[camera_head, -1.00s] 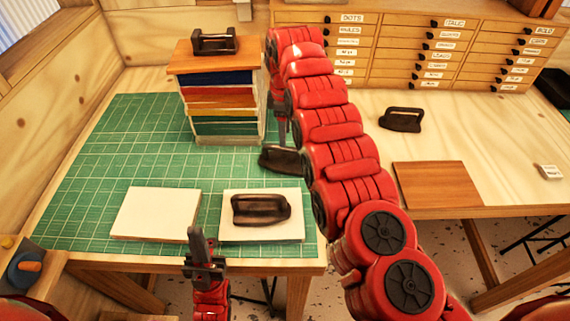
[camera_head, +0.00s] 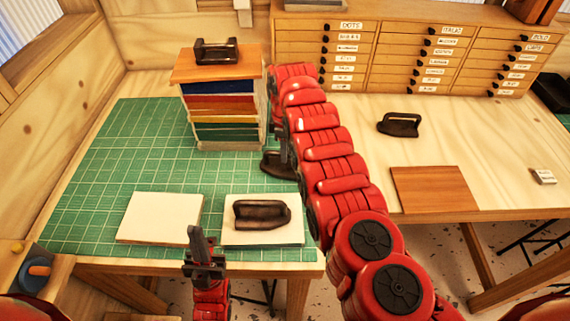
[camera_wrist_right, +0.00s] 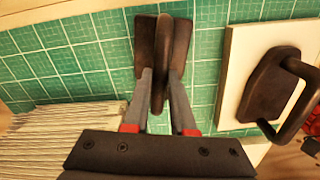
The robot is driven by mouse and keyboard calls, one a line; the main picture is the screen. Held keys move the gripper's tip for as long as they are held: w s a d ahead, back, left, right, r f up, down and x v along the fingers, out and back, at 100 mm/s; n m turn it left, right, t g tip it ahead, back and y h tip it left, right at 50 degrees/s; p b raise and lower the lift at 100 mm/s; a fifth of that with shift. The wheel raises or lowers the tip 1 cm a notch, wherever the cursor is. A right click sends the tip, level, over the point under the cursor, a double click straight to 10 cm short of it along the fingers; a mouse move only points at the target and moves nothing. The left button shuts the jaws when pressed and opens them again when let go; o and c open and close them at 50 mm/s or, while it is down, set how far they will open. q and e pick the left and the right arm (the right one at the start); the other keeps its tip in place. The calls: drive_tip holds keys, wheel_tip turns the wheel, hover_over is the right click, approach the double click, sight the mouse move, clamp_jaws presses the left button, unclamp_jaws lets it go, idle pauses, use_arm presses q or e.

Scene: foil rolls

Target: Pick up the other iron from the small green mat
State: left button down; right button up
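A dark iron (camera_head: 275,164) rests on the green mat (camera_head: 95,180), beside the foot of the stack of coloured boards. My right gripper (camera_head: 284,150) is down at this iron, and my right arm partly hides both. In the right wrist view the iron (camera_wrist_right: 145,42) stands on green squares. Its raised handle lies between the fingers of my right gripper (camera_wrist_right: 161,75), with little room on either side. I cannot tell whether they press on it. My left gripper (camera_head: 197,240) is at the mat's front edge, away from the irons, and holds nothing visible.
A second iron (camera_head: 262,214) sits on a white board (camera_head: 236,239), with an empty white board (camera_head: 160,218) to its left. Another iron (camera_head: 216,50) tops the board stack (camera_head: 223,103). One more iron (camera_head: 399,124) stands near a brown board (camera_head: 434,190) on the right table.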

clamp_jaws()
idle(1.0)
